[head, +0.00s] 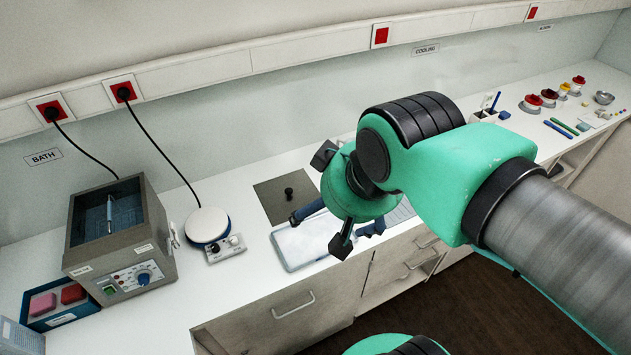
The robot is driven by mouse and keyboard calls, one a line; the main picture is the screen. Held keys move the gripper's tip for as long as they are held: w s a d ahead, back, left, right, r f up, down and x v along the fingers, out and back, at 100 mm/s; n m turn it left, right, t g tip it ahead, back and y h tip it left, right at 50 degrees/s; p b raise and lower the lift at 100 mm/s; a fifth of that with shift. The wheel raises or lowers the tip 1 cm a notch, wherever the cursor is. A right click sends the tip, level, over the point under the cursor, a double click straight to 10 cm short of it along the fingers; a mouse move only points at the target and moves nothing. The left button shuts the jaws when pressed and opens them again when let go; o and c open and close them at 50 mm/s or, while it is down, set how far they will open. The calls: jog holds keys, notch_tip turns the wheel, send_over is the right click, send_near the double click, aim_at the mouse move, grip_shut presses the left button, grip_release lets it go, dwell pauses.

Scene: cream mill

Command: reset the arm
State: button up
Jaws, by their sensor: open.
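My arm reaches in from the right in green and grey and bends down over the worktop. My gripper (335,222) is at its end, in front of the counter's middle. Its dark fingers stand apart, one to each side, and nothing shows between them. The wrist hides part of the gripper. A white tray (292,249) lies below and behind it on the counter. I cannot tell the height of the gripper above the tray.
A grey bath unit (117,262) stands at the left, with a blue box (62,315) of pink and red blocks beside it. A round white plate device (207,225) and a dark square plate (270,197) with a black knob stand nearer. Small cups (532,102) and tools fill the far right.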

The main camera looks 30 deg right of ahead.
notch_tip(320, 180, down, 4)
jog(key=b, duration=0.4)
jog(key=shift+f, duration=0.15)
